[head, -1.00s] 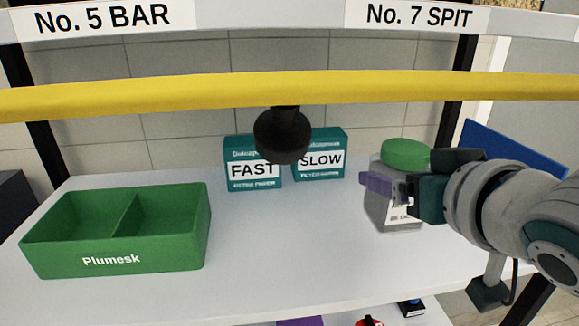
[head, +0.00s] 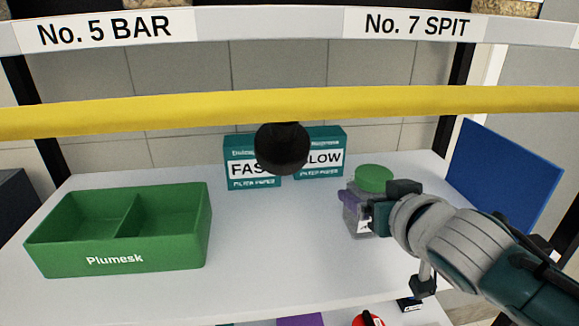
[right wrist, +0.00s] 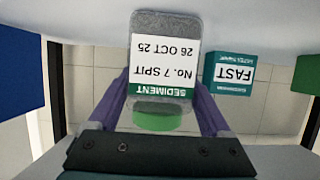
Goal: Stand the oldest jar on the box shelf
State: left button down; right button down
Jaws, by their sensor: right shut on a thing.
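My right gripper (head: 362,208) is shut on a clear jar (head: 362,222) with a green lid (head: 374,178) and grey contents. It holds the jar upright over the right part of the white shelf (head: 270,245). I cannot tell whether the jar's base touches the shelf. In the right wrist view the jar (right wrist: 165,22) is upside down between the purple fingers, its label (right wrist: 160,68) reading "SEDIMENT No. 7 SPIT 26 OCT 25". Two teal filter paper boxes, FAST (head: 240,182) and SLOW (head: 325,172), stand at the shelf's back. My left gripper is not in view.
A green two-part Plumesk tray (head: 160,250) is at the left. A blue panel (head: 510,175) stands at the right. A yellow bar (head: 420,103) crosses in front, above the shelf; a dark round knob (head: 282,148) partly hides the boxes. Partly cut-off containers (head: 507,8) show above.

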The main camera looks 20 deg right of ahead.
grip_release()
jog(key=v, duration=1.2)
jog(key=s+a+f+n+g+y, duration=0.1)
jog(key=s+a+f+n+g, duration=0.1)
jog(key=s, duration=0.6)
jog(key=s+a+f+n+g+y, duration=0.2)
jog(key=s+a+f+g, duration=0.1)
jog(key=s+a+g, duration=0.2)
jog(key=s+g, duration=0.2)
jog(key=s, duration=0.1)
jog(key=shift+a+n+g, duration=0.2)
jog(key=shift+n+g, duration=0.1)
